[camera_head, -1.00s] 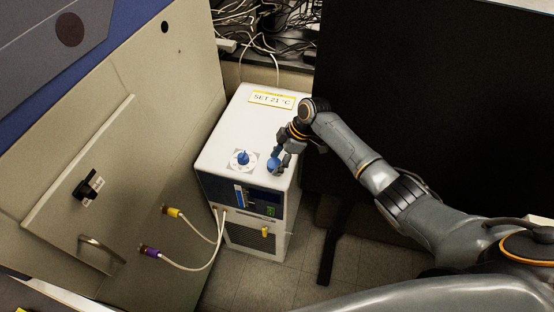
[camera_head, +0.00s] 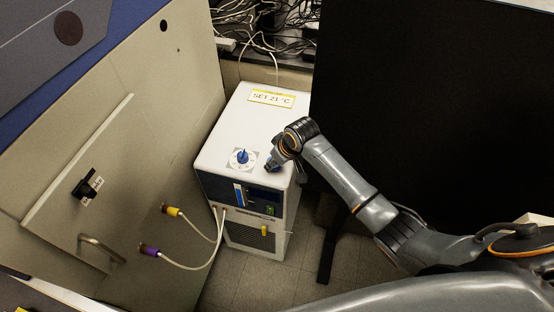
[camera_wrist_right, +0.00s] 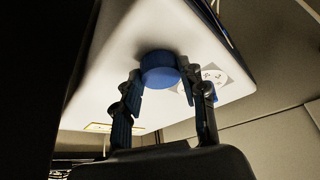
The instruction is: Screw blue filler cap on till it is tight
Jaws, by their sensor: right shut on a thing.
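The blue filler cap (camera_wrist_right: 160,70) is a short round blue cap at the front right of the white chiller's top (camera_head: 225,140). My right gripper (camera_wrist_right: 160,82) is shut on it, with one finger on each side of the cap in the right wrist view. In the head view the right gripper (camera_head: 271,165) is over the cap and mostly covers it. The filler neck under the cap is hidden, so I cannot tell how the cap is seated. My left gripper is not in view.
A blue dial knob (camera_head: 243,157) stands on the chiller top just left of my right gripper. A "SET 21 °C" label (camera_head: 271,98) is at the back. Hoses (camera_head: 190,267) run to the beige cabinet (camera_head: 150,130). A black panel (camera_head: 430,110) stands at the right.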

